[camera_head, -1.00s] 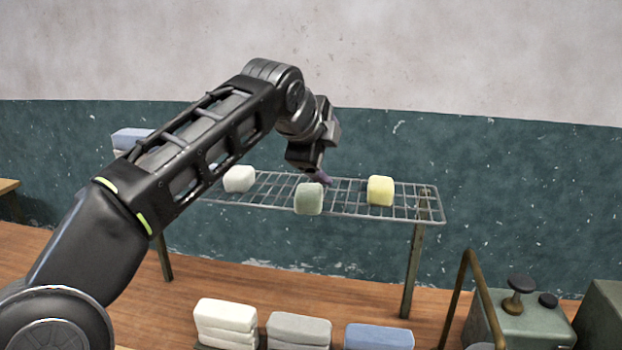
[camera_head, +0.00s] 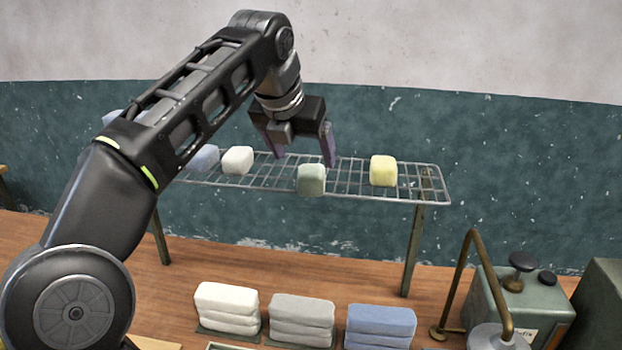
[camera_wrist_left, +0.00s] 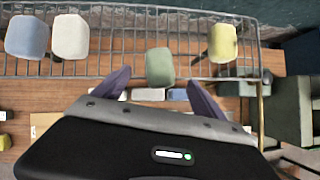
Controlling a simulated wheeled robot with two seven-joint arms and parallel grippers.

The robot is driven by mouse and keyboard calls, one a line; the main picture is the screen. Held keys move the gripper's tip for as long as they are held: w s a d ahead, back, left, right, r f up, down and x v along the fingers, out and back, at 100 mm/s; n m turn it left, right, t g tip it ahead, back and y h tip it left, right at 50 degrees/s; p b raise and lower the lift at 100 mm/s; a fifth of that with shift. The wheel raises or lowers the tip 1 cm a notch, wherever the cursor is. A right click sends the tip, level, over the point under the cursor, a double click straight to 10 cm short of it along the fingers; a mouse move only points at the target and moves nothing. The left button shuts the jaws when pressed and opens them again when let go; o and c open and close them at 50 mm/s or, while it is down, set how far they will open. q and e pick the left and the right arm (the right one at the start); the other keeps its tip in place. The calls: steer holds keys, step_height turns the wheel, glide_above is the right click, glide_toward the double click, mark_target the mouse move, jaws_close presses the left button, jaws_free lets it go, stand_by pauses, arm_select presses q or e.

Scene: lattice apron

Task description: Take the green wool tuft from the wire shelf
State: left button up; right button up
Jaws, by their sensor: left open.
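The green wool tuft (camera_head: 311,179) is a rounded, pale green block at the front edge of the wire shelf (camera_head: 345,208). In the left wrist view the green tuft (camera_wrist_left: 159,66) shows beyond and between the two fingertips, apart from both. My left gripper (camera_head: 304,160) is open and empty, its purple-grey fingers pointing down above the shelf, just behind the green tuft in the head view. The fingers also show in the left wrist view (camera_wrist_left: 158,80). My right gripper is not in view.
On the shelf, a yellow tuft (camera_head: 383,171) sits to the right; a white tuft (camera_head: 237,160) and a blue one (camera_head: 205,157) sit to the left. Below are white (camera_head: 227,308), grey (camera_head: 302,318) and blue (camera_head: 381,325) stacks. A green metal box (camera_head: 525,305) stands at lower right.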

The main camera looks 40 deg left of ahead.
mark_target(309, 169)
arm_select(q)
steer(key=shift+x, duration=1.3)
steer(key=shift+w, duration=0.1)
steer(key=shift+w+a+f, duration=0.1)
steer(key=shift+w+f, duration=0.05)
steer(key=shift+f, duration=0.2)
steer(key=p+x, duration=0.1)
steer(key=x, duration=0.3)
steer(key=shift+w+a+f, duration=0.1)
steer(key=shift+c, duration=0.5)
steer(key=c, duration=1.3)
